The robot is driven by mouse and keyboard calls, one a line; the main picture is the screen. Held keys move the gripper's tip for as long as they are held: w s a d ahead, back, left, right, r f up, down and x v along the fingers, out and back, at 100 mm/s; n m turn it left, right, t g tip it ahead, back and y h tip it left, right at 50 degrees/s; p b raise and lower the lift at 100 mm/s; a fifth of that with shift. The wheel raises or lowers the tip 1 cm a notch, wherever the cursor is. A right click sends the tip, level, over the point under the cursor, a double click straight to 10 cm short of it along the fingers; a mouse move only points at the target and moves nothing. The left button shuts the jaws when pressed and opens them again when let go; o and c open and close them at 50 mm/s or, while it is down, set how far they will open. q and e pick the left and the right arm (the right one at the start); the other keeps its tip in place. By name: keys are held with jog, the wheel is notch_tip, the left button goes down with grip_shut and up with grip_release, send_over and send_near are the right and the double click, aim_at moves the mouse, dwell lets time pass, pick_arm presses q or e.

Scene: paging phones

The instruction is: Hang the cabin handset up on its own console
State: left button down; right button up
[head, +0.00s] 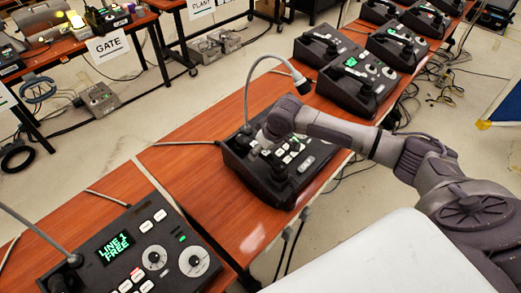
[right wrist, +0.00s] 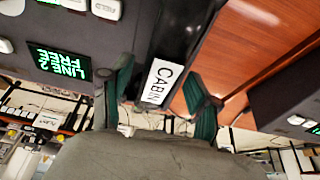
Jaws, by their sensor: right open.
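The black console (head: 240,172) under my right gripper stands on the wooden table in the middle of the head view. It has white keys, a gooseneck and dark round parts. In the right wrist view a console face (right wrist: 60,28) shows a green LINE 2 FREE display. A white CABIN label (right wrist: 157,82) on a dark surface shows between my right gripper's fingers (right wrist: 162,95), which are apart. In the head view my right gripper (head: 264,140) is low over the console. I cannot make out the handset clearly or tell whether the fingers touch it. My left gripper is out of view.
A LINE 1 FREE console (head: 130,250) stands at the lower left. Several black consoles with handsets (head: 362,80) stand at the back right. A table with a GATE sign (head: 108,46) is at the left. Cables lie on the floor; bare wood (head: 190,160) shows left of the middle console.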

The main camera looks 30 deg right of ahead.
jog(key=b+v, duration=0.1)
jog(key=v, duration=1)
jog(key=shift+s+r, duration=0.1)
